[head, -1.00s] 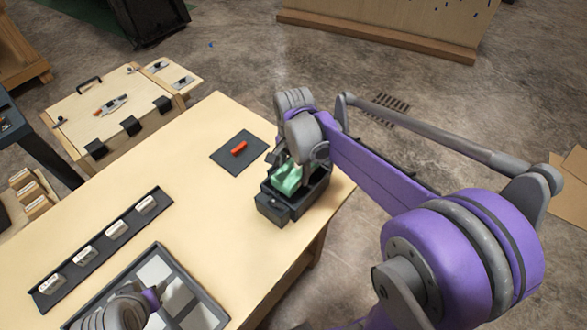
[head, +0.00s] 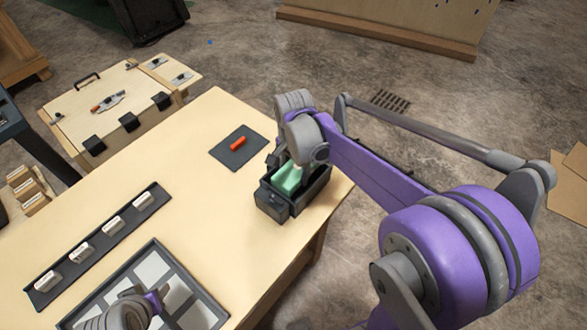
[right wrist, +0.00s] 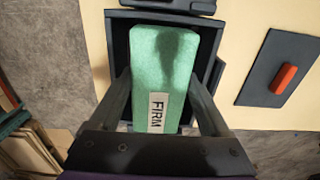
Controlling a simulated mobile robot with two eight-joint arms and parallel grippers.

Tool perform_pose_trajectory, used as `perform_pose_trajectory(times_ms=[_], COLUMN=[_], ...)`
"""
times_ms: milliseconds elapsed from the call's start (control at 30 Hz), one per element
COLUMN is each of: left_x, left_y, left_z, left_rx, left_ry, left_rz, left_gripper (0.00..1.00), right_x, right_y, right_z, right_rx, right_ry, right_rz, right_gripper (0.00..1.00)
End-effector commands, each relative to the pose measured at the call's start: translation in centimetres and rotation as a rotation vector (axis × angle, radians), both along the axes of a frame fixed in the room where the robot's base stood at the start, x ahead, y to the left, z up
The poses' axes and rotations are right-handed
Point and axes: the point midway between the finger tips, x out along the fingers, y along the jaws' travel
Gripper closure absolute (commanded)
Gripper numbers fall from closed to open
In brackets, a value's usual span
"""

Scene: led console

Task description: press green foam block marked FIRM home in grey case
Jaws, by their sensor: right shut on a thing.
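The green foam block (head: 288,178) sits inside the dark grey case (head: 270,205) at the table's right end. In the right wrist view the green block (right wrist: 165,70) shows its white FIRM label, and the walls of the grey case (right wrist: 120,45) stand around it. My right gripper (head: 287,165) is shut on the block; in the right wrist view its fingers (right wrist: 162,92) lie along the block's two sides. The block's underside is hidden, so I cannot tell whether it touches the floor of the case. My left gripper (head: 145,305) is over the lower left tray, its fingertips unclear.
A red-orange piece (head: 238,143) lies on a dark mat (head: 225,152) left of the case. A dark rail (head: 60,278) holds several white blocks. A tray with pale panels (head: 205,318) lies at the bottom. Bare tabletop (head: 190,180) lies between.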

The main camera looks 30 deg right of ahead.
Motion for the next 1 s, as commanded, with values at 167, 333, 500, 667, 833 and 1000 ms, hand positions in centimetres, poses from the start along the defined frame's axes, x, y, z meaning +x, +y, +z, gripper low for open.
perform_pose_trajectory(times_ms=[167, 333, 500, 667, 833, 1000], left_x=[-0.2, -0.4, -0.5, -0.6, -0.8, -0.9], left_y=[0.0, 0.0, 0.0, 0.0, 0.0, 0.0], left_z=[-0.6, -1.0, -1.4, -1.8, -2.2, -2.6], left_rx=[0.0, 0.0, 0.0, 0.0, 0.0, 0.0], left_ry=[0.004, 0.007, 0.01, 0.012, 0.014, 0.017], left_rz=[0.0, 0.0, 0.0, 0.0, 0.0, 0.0], left_gripper=[0.5, 0.5, 0.5, 0.5, 0.5, 0.5], right_x=[0.0, 0.0, 0.0, 0.0, 0.0, 0.0], right_y=[0.0, 0.0, 0.0, 0.0, 0.0, 0.0], right_z=[-0.7, -1.2, -1.7, -2.2, -2.7, -3.2], right_rx=[0.001, 0.001, 0.001, 0.001, 0.0, 0.0], right_ry=[0.001, 0.001, 0.001, 0.001, 0.001, 0.001], right_rz=[0.0, 0.0, 0.0, 0.0, 0.0, 0.0], right_gripper=[0.79, 0.79, 0.79, 0.79, 0.79, 0.79])
